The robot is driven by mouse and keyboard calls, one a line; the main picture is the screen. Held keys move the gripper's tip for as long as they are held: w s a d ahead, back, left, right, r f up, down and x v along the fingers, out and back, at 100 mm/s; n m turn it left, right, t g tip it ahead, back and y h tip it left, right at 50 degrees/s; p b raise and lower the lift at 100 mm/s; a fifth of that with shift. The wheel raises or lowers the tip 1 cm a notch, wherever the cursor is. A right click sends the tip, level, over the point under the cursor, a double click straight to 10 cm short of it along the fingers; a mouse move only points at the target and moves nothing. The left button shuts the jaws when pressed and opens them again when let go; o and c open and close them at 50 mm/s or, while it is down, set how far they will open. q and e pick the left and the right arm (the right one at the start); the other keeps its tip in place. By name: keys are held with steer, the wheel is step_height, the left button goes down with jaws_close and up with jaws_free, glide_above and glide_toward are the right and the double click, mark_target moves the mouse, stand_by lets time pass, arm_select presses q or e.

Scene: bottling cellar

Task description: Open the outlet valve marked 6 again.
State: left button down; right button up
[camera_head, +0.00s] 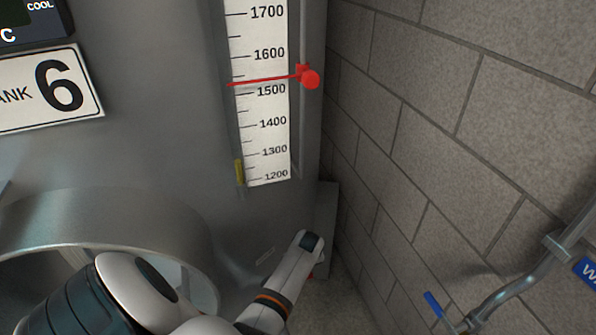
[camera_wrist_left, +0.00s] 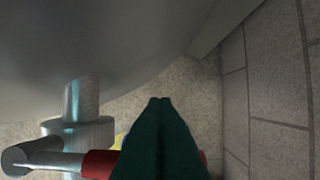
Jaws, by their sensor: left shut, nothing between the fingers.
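The outlet valve shows in the left wrist view as a metal body (camera_wrist_left: 78,133) under a short pipe stub, low on the tank. Its lever has a red sleeve (camera_wrist_left: 98,164) that runs across the picture behind my fingers, with some red also showing to their right. A bit of yellow shows beside the fingers; no number is readable on it. My left gripper (camera_wrist_left: 160,102) is shut and empty, in front of the lever; I cannot tell whether it touches. In the head view the gripper is hidden below my wrist. The right gripper is not in view.
The tank (camera_head: 170,140) bears a plate with a 6 (camera_head: 58,85) and a level scale (camera_head: 262,110) with a red pointer. A block wall (camera_head: 440,130) closes off the right. A pipe (camera_head: 520,285) with a blue handle (camera_head: 434,304) runs along it. Floor shows in the narrow gap.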

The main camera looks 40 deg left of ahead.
arm_select(q)
steer(key=shift+s+d+r, duration=0.15)
steer(key=shift+s+d, duration=0.2)
steer(key=shift+d, duration=0.25)
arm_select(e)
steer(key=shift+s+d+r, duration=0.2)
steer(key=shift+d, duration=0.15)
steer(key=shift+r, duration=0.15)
